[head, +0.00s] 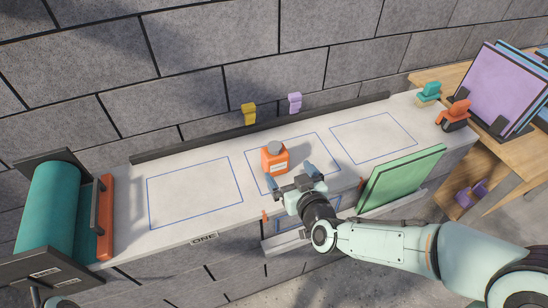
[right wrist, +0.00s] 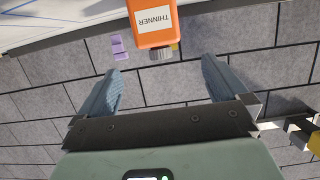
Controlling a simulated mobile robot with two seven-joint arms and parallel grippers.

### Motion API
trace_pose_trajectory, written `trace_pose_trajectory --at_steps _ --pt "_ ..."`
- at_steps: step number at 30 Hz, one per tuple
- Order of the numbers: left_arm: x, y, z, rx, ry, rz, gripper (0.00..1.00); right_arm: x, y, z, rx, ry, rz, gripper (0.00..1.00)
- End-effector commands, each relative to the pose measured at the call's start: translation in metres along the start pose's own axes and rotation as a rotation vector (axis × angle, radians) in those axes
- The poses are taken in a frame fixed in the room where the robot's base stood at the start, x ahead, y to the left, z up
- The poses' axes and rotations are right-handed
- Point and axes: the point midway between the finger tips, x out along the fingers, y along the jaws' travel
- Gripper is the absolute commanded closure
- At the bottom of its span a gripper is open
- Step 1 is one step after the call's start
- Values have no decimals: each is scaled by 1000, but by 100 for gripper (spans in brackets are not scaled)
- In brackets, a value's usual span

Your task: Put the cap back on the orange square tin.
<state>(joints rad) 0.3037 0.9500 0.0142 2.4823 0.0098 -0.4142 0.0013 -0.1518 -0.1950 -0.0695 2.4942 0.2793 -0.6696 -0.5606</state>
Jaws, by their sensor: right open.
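The orange square tin (head: 275,162) stands upright on the white bench top, inside the middle blue outline. Its white label reads THINNER in the right wrist view (right wrist: 153,20), where the tin appears upside down. A grey cap (head: 274,147) sits on top of the tin, and it also shows in the right wrist view (right wrist: 160,54); I cannot tell whether it is fully seated. My right gripper (head: 290,175) is open and empty, just in front of the tin, with its fingers apart from it.
Yellow (head: 249,114) and purple (head: 295,103) clips are by the back rail (head: 215,137). A teal roll (head: 52,210) stands at left, a green panel (head: 402,178) at the front right. Orange (head: 455,115) and teal (head: 429,93) clamps are at right. The left outline (head: 195,193) is empty.

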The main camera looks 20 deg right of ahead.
Motion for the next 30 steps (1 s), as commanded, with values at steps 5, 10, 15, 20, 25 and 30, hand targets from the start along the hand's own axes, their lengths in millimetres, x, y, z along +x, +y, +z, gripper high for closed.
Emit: trace_pose_trajectory --at_steps 5,10,15,20,25,30 --pt "2 0 -1 0 1 0 4 11 0 1 0 -2 0 0" --pt "5 -1 -3 1 7 2 4 44 0 2 -1 -3 -1 0" --pt "7 -1 -4 1 12 3 4 72 0 2 -1 -3 -1 0" --pt "8 -1 -5 2 13 3 4 82 0 0 0 -1 0 0" --pt "7 -1 -5 2 14 3 4 82 0 0 1 0 0 0" --pt "8 -1 -5 2 14 3 4 85 0 0 0 -1 0 0"
